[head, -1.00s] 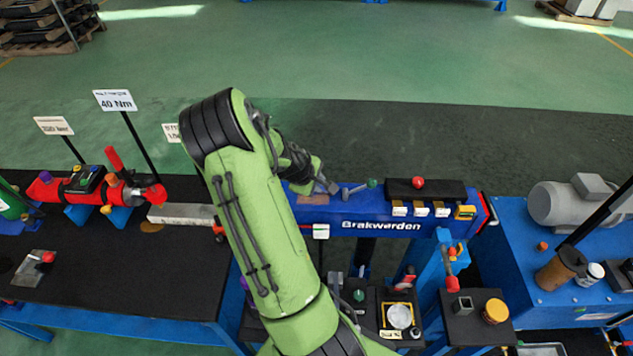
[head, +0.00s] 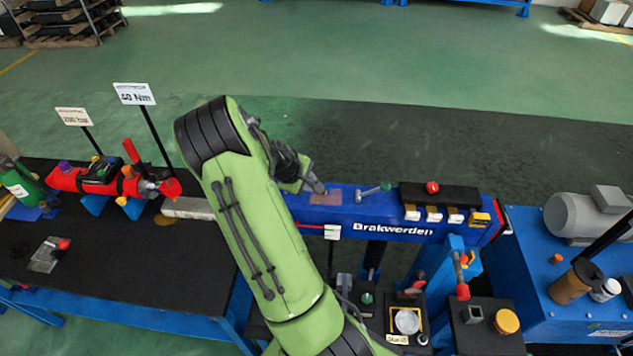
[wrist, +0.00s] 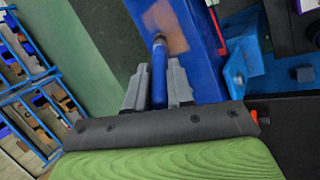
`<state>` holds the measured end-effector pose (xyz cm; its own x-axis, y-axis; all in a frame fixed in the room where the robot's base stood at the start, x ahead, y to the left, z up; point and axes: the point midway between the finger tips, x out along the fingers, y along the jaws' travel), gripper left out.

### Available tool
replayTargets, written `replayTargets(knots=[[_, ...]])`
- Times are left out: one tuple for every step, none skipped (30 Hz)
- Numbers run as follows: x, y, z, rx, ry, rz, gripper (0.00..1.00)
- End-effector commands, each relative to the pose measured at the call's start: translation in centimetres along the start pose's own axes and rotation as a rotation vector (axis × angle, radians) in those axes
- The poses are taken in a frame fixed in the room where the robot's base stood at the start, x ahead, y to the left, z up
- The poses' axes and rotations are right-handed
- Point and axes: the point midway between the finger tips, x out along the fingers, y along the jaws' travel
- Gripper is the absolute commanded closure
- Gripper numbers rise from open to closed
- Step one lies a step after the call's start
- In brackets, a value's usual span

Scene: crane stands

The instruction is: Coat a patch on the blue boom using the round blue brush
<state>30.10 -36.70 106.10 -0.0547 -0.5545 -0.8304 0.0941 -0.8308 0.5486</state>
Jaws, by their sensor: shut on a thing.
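The blue boom (head: 350,214) lies across the middle of the head view, lettered "Brakwerden". A brownish patch (head: 326,198) is on its top near the left end; it also shows in the wrist view (wrist: 168,24). My gripper (head: 315,184) is over the patch's left side. In the wrist view my gripper (wrist: 158,85) is shut on the blue handle of the round blue brush (wrist: 159,66). The brush's far end points at the patch's near edge. I cannot tell whether its bristles touch the surface. My arm hides the boom's left end in the head view.
Blue posts and small trays stand in front. A grey motor (head: 588,213) is at right, a dark bench (head: 130,250) at left.

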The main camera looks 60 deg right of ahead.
Motion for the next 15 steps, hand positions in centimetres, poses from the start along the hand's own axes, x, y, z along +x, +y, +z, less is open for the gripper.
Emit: replayTargets(knots=[[-0.1, -0.2, -0.5, -0.002, 0.002, 0.001, 1.00], [-0.2, -0.2, -0.7, -0.002, 0.002, 0.001, 1.00], [-0.3, -0.3, -0.9, -0.001, 0.001, 0.000, 1.00], [-0.3, -0.3, -1.0, -0.001, 0.001, 0.000, 1.00], [-0.3, -0.3, -1.1, -0.001, 0.001, 0.000, 1.00], [-0.4, -0.4, -1.2, -0.001, 0.001, 0.000, 1.00], [-0.4, -0.5, -1.4, -0.001, 0.002, 0.000, 1.00], [-0.5, -0.5, -1.6, -0.001, 0.002, 0.000, 1.00], [-0.6, -0.7, -1.9, -0.002, 0.002, 0.000, 1.00], [-0.6, -0.7, -2.2, -0.002, 0.002, 0.000, 1.00], [-0.7, -0.8, -2.5, -0.002, 0.001, 0.001, 1.00], [-0.8, -0.9, -2.8, -0.002, 0.001, 0.001, 1.00], [-0.9, -1.1, -3.1, -0.002, 0.001, 0.001, 1.00], [-1.0, -1.1, -3.4, -0.002, 0.002, 0.001, 1.00], [-1.1, -1.3, -3.8, -0.002, 0.002, 0.001, 1.00]])
